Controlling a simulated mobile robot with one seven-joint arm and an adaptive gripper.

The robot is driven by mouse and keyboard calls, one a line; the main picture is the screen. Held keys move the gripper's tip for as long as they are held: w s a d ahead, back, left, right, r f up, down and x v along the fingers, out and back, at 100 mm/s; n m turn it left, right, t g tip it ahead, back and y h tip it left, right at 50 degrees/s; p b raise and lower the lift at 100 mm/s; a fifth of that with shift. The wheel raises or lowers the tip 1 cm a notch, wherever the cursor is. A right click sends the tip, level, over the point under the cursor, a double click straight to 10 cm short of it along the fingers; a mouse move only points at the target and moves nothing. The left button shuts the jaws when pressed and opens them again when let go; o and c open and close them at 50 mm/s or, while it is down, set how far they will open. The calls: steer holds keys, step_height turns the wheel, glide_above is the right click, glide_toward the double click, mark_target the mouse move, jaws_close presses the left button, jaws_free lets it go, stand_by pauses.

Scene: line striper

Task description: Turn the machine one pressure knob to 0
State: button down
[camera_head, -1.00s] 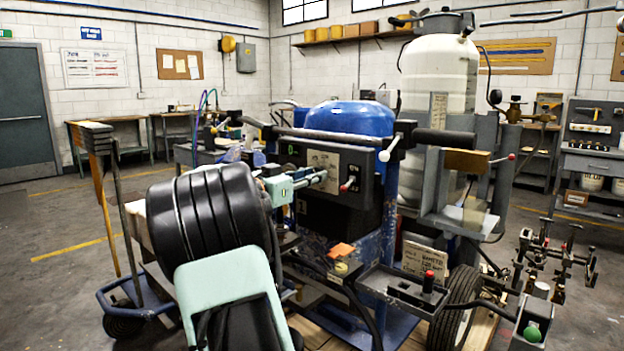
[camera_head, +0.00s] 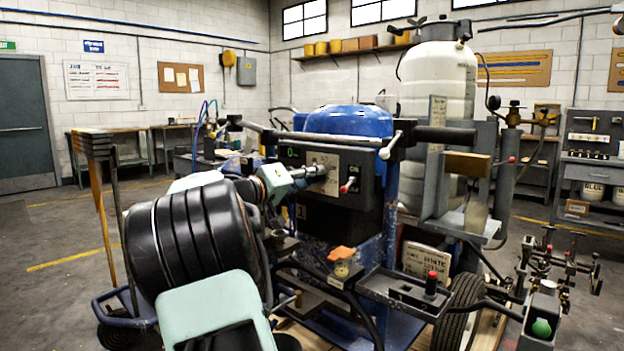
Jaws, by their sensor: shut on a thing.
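The line striper's control panel (camera_head: 352,167) is dark, with a small green readout (camera_head: 291,152) at its upper left. The readout's digits are too small to read surely. My gripper (camera_head: 322,171) reaches in from the left and points at the pale label plate on the panel. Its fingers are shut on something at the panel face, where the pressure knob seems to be. The fingers and wrist hide the knob, so its pointer cannot be seen. A red-tipped toggle switch (camera_head: 347,186) sits just right of the fingers, apart from them.
A handlebar (camera_head: 340,137) with a white-ended lever (camera_head: 390,146) runs above the panel. An orange-topped part (camera_head: 342,254) and a tray with a red knob (camera_head: 430,284) stand below. A blue tank (camera_head: 350,121) is behind. Open floor lies at left.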

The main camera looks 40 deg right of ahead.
steer(key=shift+n+p, duration=1.6)
steer(key=shift+n, duration=2.5)
steer(key=c, duration=1.6)
jaws_free()
steer(key=s+a, duration=0.1)
steer(key=a, duration=1.1)
